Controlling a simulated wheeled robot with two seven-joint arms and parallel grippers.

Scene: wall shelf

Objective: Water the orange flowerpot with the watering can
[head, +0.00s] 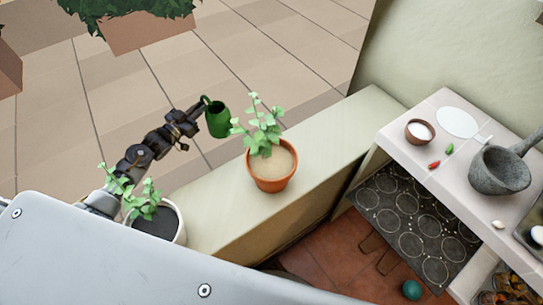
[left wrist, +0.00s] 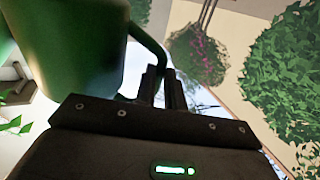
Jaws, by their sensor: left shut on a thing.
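The orange flowerpot (head: 271,181) stands upright on the pale wall ledge in the head view, with a leafy green plant in light soil. The green watering can (head: 218,121) is held in the air to the left of that plant, beyond the ledge's far edge. My left gripper (head: 200,108) is shut on the can's handle. In the left wrist view the can's body (left wrist: 75,45) fills the upper left, and its handle (left wrist: 149,48) runs down between my left fingers (left wrist: 163,85). The can's spout is not clearly seen. My right gripper is not in view.
A white pot (head: 180,234) with a plant stands on the ledge (head: 222,208) at the near left. A counter (head: 408,150) at the right carries a grey mortar (head: 500,170), a small bowl (head: 420,131) and chillies. Tiled paving lies beyond the ledge.

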